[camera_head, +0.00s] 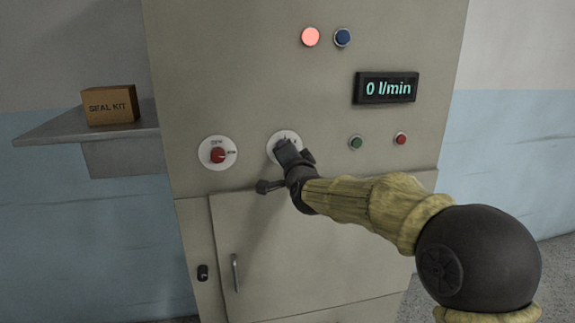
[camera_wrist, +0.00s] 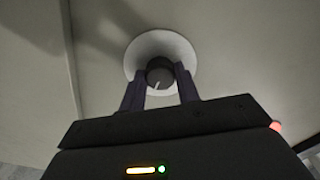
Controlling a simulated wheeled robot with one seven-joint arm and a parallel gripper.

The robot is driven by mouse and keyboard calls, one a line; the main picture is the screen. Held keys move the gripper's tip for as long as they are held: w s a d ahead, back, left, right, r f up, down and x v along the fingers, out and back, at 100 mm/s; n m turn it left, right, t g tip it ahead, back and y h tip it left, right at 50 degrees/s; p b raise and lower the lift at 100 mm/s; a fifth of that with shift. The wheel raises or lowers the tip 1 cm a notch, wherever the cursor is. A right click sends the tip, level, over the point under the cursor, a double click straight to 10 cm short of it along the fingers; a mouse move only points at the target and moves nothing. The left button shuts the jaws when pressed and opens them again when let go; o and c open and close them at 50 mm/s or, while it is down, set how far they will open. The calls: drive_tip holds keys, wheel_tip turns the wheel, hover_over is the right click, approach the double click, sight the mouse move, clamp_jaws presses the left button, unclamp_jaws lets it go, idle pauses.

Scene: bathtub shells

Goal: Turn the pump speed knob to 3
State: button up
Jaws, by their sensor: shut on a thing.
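The pump speed knob (camera_wrist: 159,76) is a dark round knob with a white pointer line, on a white round dial (camera_wrist: 145,47) on the cabinet front. In the wrist view the pointer runs toward the bottom of the picture, leaning slightly left. My gripper (camera_wrist: 161,78) is shut on the knob, with one dark finger on each side. In the head view my gripper (camera_head: 288,150) covers the knob and most of its dial (camera_head: 284,135). I cannot read the dial's numbers. The display (camera_head: 386,88) reads 0 l/min.
A red knob (camera_head: 218,155) on a white dial is left of my gripper. A lit red lamp (camera_head: 310,37) and a blue button (camera_head: 343,37) are above. Green (camera_head: 356,142) and red (camera_head: 401,138) buttons are right. A seal kit box (camera_head: 109,105) stands on a shelf (camera_head: 60,130).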

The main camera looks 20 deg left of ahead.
drive_tip(key=shift+f+m+b, duration=0.1)
drive_tip(key=shift+m+b, duration=1.45)
drive_tip(key=shift+m, duration=0.65)
drive_tip(key=o, duration=1)
drive_tip(key=shift+s+d, duration=0.1)
drive_tip(key=b+v, duration=0.4)
drive_tip(key=v, duration=1.3)
drive_tip(key=shift+d, duration=0.15)
drive_tip(key=shift+f, duration=0.1)
